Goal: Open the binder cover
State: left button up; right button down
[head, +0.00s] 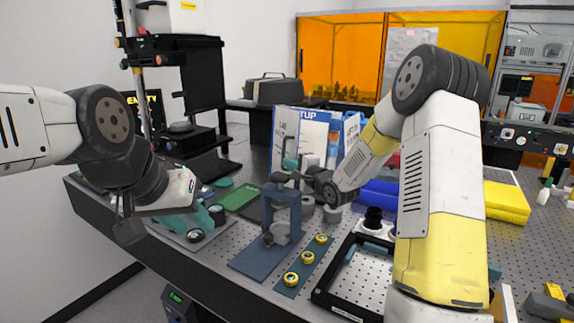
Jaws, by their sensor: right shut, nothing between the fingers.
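The binder (315,133) stands upright towards the back of the perforated table. It is blue and white, with large lettering ending in "TUP" at its top and pale sheets on its face. My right arm hides part of its right side, and I cannot tell how far its cover is open. My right gripper (288,170) is shut and empty, in front of the binder's lower left part; I cannot tell whether it touches it. My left gripper (128,222) hangs at the left near the table edge, far from the binder. Its finger opening is not clear.
A blue-grey stand (268,218) and a strip with yellow-ringed round parts (307,263) stand in front of the binder. A black open frame (325,297) lies at front centre. Yellow blocks (507,202) lie at the right. A tall black instrument (203,80) stands back left.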

jog(key=s+d+r, duration=0.2)
jog(key=s+d, duration=0.5)
jog(key=s, duration=0.1)
jog(key=x, duration=1)
jog(key=shift+a+r, duration=0.2)
jog(key=shift+a, duration=0.2)
jog(key=a, duration=0.3)
jog(key=shift+s+r, duration=0.15)
jog(key=shift+s, duration=0.2)
